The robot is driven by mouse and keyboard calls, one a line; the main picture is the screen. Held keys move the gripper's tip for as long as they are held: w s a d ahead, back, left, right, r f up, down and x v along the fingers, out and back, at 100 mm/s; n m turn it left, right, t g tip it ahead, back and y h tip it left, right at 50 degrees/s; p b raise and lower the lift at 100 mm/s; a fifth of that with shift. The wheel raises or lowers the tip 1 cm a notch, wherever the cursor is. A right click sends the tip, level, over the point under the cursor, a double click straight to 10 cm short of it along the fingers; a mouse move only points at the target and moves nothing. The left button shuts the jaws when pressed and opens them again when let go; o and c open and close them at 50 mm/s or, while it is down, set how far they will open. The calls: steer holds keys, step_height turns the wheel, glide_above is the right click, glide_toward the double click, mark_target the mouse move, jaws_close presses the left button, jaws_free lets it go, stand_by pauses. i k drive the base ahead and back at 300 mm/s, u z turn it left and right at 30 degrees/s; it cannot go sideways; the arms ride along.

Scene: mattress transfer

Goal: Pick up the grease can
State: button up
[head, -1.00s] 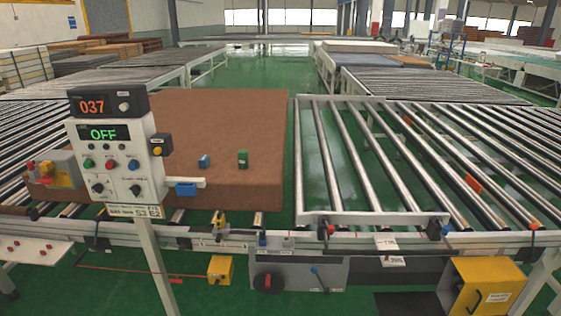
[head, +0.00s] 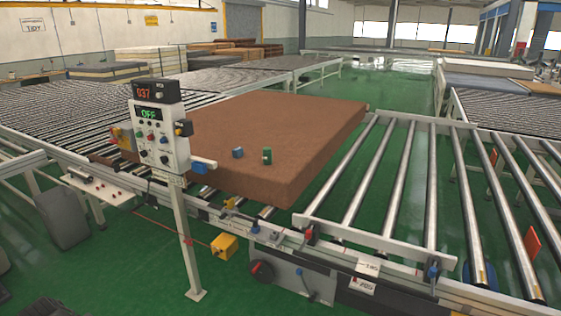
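A small green, upright object (head: 267,156) with a can-like shape stands on top of the brown mattress (head: 310,125). A small blue object (head: 238,153) sits just left of it on the same surface. No label is readable on either, so I cannot tell for certain which is the grease can. My gripper is not in view.
A control post (head: 161,135) reading 037 and OFF stands in front of the mattress's left side. A conveyor rail (head: 375,238) runs along the front. Rollers (head: 415,180) lie to the right. A yellow box (head: 224,246) hangs below. Green floor (head: 110,270) is open at front left.

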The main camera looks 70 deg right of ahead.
mark_target(268, 152)
steer(key=z, duration=0.95)
steer(key=i, duration=0.5)
steer(key=u, duration=0.05)
